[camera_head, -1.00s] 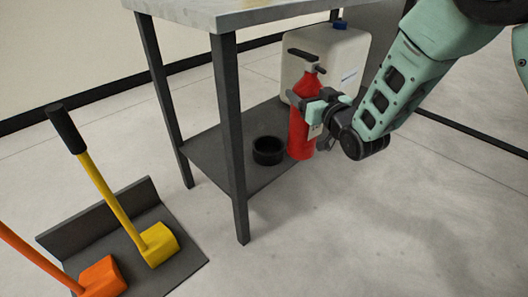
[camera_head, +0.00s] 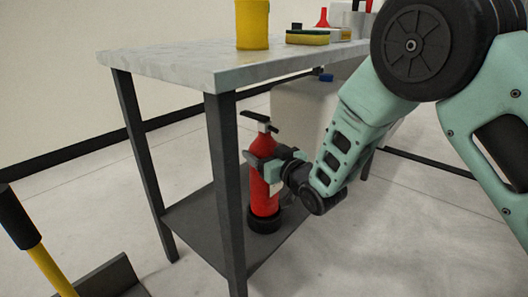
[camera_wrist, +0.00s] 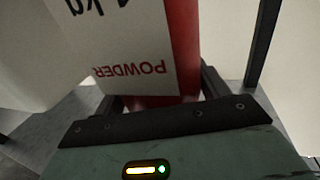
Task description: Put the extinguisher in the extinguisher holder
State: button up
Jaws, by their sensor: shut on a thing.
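The red extinguisher (camera_head: 263,180) with a black handle stands upright at the lower shelf of the table. My gripper (camera_head: 262,168) is shut around its body. The extinguisher holder (camera_head: 264,222), a black ring on the shelf, surrounds or sits just under the extinguisher's base; I cannot tell whether the base rests on its floor. In the wrist view the extinguisher (camera_wrist: 150,70) with its white POWDER label fills the space between the fingers of my gripper (camera_wrist: 155,100). The holder is hidden there.
The shelf (camera_head: 195,222) lies under a grey-topped table (camera_head: 180,66), with a dark front leg (camera_head: 226,200) left of the extinguisher. A white canister (camera_head: 300,112) stands behind. A yellow-handled mallet (camera_head: 50,265) is at lower left. A yellow cup (camera_head: 252,25) stands on the tabletop.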

jog(key=shift+f+b, duration=1.15)
jog(key=shift+f, duration=0.85)
jog(key=o, duration=2)
jog(key=shift+f, duration=0.2)
jog(key=shift+r, duration=0.1)
